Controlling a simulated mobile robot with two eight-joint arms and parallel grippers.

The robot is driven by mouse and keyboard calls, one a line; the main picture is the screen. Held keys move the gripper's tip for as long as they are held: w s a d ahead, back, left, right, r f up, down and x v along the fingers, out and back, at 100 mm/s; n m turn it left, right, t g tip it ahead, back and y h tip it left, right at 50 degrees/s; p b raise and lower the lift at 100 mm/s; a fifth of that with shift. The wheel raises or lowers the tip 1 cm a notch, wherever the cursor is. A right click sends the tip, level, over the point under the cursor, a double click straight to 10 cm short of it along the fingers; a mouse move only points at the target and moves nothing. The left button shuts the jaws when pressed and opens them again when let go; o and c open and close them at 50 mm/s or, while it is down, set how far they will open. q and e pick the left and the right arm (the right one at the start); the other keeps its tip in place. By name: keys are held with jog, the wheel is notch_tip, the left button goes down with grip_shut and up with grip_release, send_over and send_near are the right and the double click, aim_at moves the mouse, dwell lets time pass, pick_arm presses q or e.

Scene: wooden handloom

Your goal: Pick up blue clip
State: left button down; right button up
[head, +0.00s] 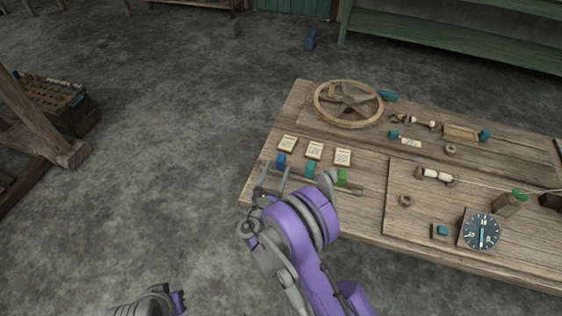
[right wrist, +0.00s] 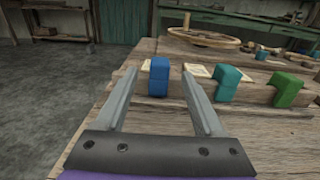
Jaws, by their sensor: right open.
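The blue clip (head: 281,160) sits upright on a wooden rail near the left end of the workbench, below a paper card. My right gripper (head: 274,174) is open, its two fingers pointing at the blue clip. In the right wrist view, the blue clip (right wrist: 159,77) shows between the two fingertips (right wrist: 159,73), with a gap on each side. I cannot tell whether the tips reach past it.
A teal clip (head: 310,170) and a green clip (head: 342,178) stand to the right on the same rail. Cards lie behind them. A wooden wheel (head: 348,103) and a dial (head: 481,231) are also on the bench. Open floor lies to the left.

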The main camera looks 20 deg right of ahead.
aim_at(283, 155)
jog(key=x, duration=0.6)
jog(key=shift+w+d, duration=0.2)
jog(key=shift+w, duration=0.15)
grip_shut()
